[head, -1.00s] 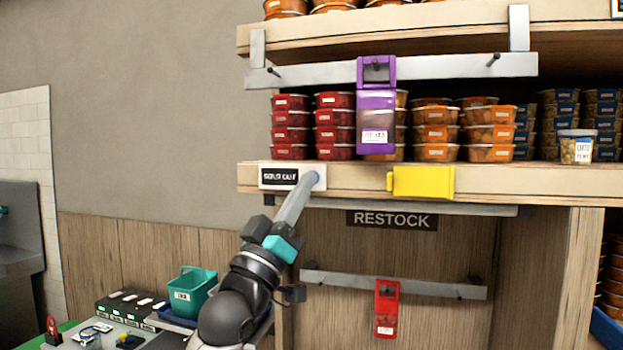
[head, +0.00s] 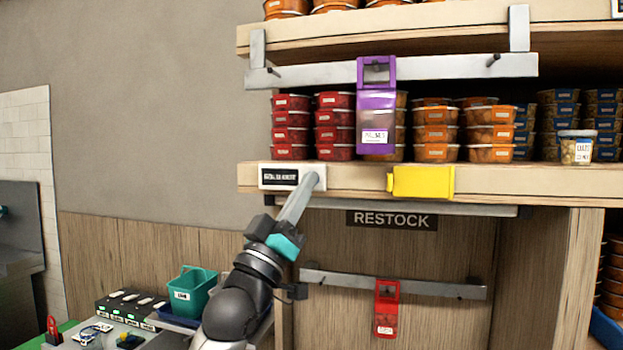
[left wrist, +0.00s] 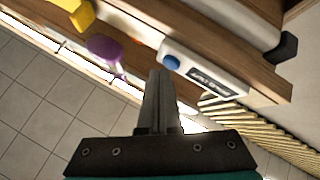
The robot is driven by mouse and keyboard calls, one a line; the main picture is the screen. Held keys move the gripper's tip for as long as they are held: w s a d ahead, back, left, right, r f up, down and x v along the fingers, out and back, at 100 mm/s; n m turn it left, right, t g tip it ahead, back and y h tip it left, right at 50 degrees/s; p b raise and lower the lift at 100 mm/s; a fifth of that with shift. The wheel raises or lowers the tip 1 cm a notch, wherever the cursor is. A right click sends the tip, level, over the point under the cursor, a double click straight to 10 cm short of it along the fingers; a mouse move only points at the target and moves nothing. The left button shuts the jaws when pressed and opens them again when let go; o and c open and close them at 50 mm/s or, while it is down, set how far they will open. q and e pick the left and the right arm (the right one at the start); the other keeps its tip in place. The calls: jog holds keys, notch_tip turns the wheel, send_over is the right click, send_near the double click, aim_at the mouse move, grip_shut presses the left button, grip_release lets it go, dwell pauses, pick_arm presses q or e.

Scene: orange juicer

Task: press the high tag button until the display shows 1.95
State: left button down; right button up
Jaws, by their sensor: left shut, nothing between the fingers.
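The high tag is a white unit on the front edge of the upper shelf board, with a black display (head: 280,177) at its left. Its text is small and I cannot read it surely. In the left wrist view the tag shows its blue round button (left wrist: 172,62) and its display (left wrist: 216,85). My left gripper (head: 312,184) is shut and empty, with its tips at the button end of the tag. In the head view the tips hide the button. In the left wrist view the fingertips (left wrist: 158,76) lie just short of the button; contact is unclear. My right gripper is not in view.
A yellow tag (head: 422,182) is on the same shelf edge to the right. A purple holder (head: 376,115) hangs from the metal rail above. Red and orange tubs stand on the shelf. A red holder (head: 386,308) hangs lower, under the RESTOCK sign (head: 391,220).

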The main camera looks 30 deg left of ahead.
pick_arm(q)
jog(key=shift+w+a, duration=0.1)
jog(key=shift+w, duration=0.3)
dwell(0.5)
dwell(0.3)
jog(key=shift+s+d+y, duration=0.2)
jog(key=shift+s+y, duration=0.1)
jog(key=shift+s, duration=0.5)
jog(key=shift+s+d+p, duration=0.2)
jog(key=shift+s+p, duration=0.05)
jog(key=shift+s, duration=0.55)
jog(key=shift+s+d+p, duration=0.15)
jog(key=shift+s+p, duration=0.05)
jog(key=shift+s, duration=0.65)
jog(key=shift+s+d+p, duration=0.2)
jog(key=shift+s+p, duration=0.05)
jog(key=shift+s, duration=0.55)
jog(key=s+p, duration=0.2)
jog(key=s, duration=0.1)
jog(key=s+d+p, duration=0.1)
jog(key=s+p, duration=0.1)
jog(key=shift+s+d, duration=0.2)
jog(key=shift+s, duration=0.2)
